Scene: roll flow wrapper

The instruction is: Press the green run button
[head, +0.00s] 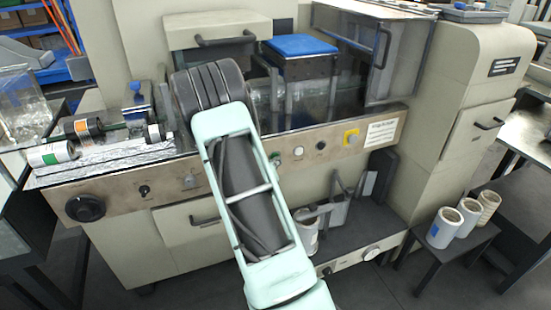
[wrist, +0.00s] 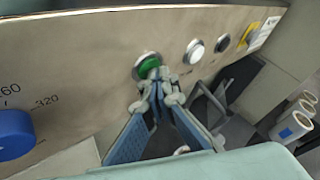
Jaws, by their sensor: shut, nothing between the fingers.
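The green run button (wrist: 147,62) sits in a silvery ring on the metal control panel (wrist: 90,60) in the wrist view. My gripper (wrist: 157,76) is shut and empty, with its blue-padded fingers pointing up at the button. The fingertips overlap the button's lower right edge in the picture; I cannot tell whether they touch it. In the head view a small green spot at the button's place (head: 275,157) shows just right of my arm. My gripper is hidden behind my arm there.
Right of the green button are a white button (wrist: 194,50), a black knob (wrist: 222,42) and a yellow-backed switch (head: 351,138). A blue dial (wrist: 14,134) lies left. White rolls (head: 444,228) stand on a side stool. Brackets (wrist: 206,104) project below the panel.

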